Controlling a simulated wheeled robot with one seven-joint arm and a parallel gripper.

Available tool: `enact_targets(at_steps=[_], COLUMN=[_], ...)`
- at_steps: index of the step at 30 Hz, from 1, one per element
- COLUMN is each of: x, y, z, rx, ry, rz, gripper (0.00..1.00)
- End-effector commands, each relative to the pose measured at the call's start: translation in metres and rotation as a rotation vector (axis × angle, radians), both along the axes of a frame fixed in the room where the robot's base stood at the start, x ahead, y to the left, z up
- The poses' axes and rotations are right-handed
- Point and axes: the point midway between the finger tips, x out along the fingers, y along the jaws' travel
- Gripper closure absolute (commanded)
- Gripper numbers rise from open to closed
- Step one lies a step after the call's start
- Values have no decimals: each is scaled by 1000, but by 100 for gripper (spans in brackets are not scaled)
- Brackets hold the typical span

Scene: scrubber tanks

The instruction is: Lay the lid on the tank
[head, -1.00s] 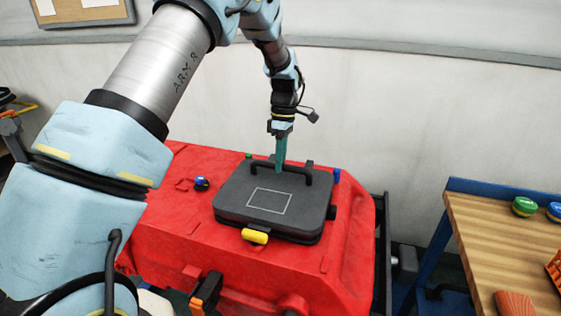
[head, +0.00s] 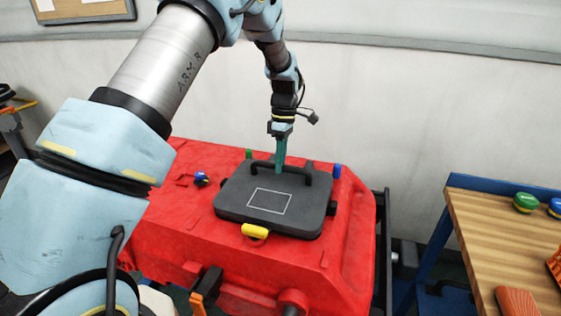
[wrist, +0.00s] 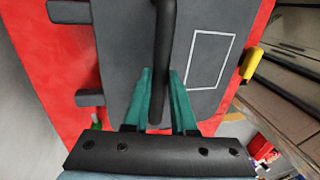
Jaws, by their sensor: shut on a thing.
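The lid (head: 233,205) is a flat dark grey plate with a white outlined rectangle and a black bar handle (head: 318,173). It lies level over the top of the red tank (head: 347,230), and I see no clear gap beneath it. My gripper (head: 280,167) comes down from above, its teal fingers shut on the handle at the lid's far side. In the wrist view the fingers (wrist: 161,75) stand on either side of the handle (wrist: 165,40), above the lid (wrist: 120,50). The tank opening is hidden under the lid.
Coloured pieces sit around the lid: yellow (head: 255,231) in front, blue (head: 337,171) and green (head: 249,154) behind, and a blue knob (head: 201,178) at left. A wooden-topped table (head: 480,225) stands at right. A pale wall (head: 400,110) is behind the tank.

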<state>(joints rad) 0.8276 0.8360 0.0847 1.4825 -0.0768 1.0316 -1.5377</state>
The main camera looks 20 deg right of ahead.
Motion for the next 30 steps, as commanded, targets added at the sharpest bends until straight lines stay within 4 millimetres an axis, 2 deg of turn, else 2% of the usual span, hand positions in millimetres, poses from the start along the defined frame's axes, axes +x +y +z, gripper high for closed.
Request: enact_targets(at_steps=[30], x=[-1], y=[1], z=[-8], rx=[1], ry=[3], rz=[0], gripper=[100])
